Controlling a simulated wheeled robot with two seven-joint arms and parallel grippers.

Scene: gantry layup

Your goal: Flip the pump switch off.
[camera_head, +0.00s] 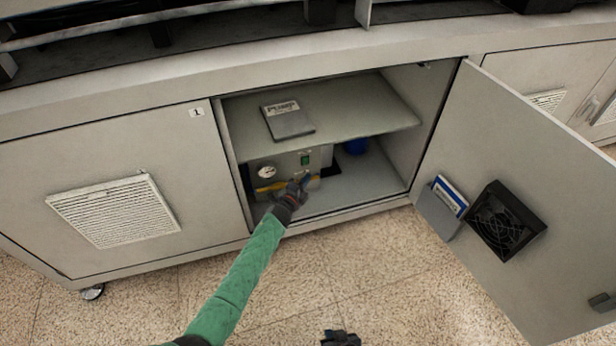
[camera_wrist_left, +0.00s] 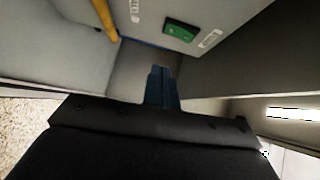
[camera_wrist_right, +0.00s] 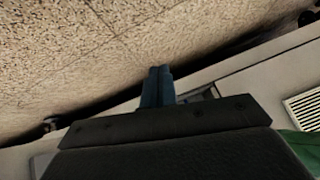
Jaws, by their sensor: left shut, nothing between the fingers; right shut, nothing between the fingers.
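The pump switch (camera_head: 305,160) is a small green rocker on the front face of the grey pump box (camera_head: 285,167), which stands on the cabinet floor below the shelf. In the left wrist view the green switch (camera_wrist_left: 181,31) shows at the top, right of centre, with labels beside it. My left gripper (camera_head: 304,180) is shut and empty, in front of the box and just below the switch; its blue fingertips (camera_wrist_left: 161,72) look apart from the switch. My right gripper (camera_wrist_right: 157,75) is shut and empty, low over the floor outside the cabinet; only its dark top shows at the head view's bottom edge.
The cabinet door (camera_head: 520,190) stands open at right, with a black fan (camera_head: 505,220) and a document pocket (camera_head: 438,212). A labelled pad (camera_head: 288,119) lies on the shelf (camera_head: 350,118).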

